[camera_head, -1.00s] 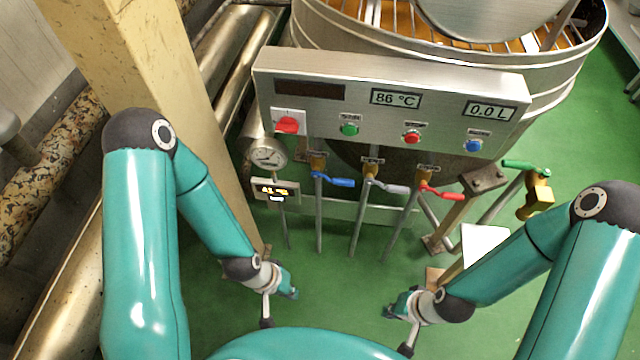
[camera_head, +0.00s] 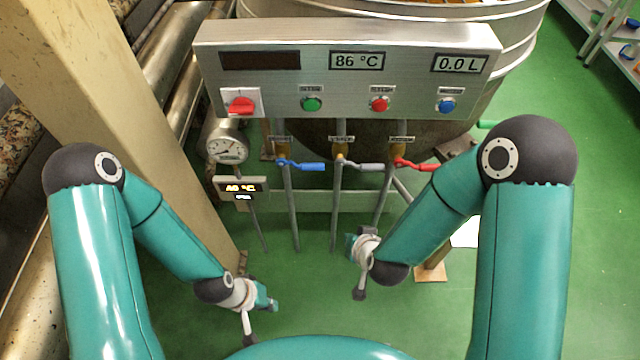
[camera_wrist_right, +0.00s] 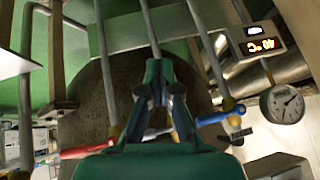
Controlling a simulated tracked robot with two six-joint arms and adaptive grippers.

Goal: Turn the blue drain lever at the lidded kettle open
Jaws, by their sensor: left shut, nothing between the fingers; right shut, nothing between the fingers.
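The blue drain lever (camera_head: 303,165) sits on the leftmost of three valved pipes below the control panel. Its handle points right, roughly level, across the pipe. It also shows in the right wrist view (camera_wrist_right: 217,118), right of the fingers. The steel kettle (camera_head: 524,38) stands behind the panel, mostly cut off at the top. My right gripper (camera_head: 351,243) is shut and empty, in front of the pipes and below the levers; in its wrist view the fingers (camera_wrist_right: 158,68) point towards the pipes. My left gripper (camera_head: 271,301) is shut and empty, low and apart from the levers.
A grey lever (camera_head: 362,166) and a red lever (camera_head: 416,165) are right of the blue one. The control panel (camera_head: 345,75) overhangs them. A round gauge (camera_head: 227,148) and small display (camera_head: 241,188) stand left.

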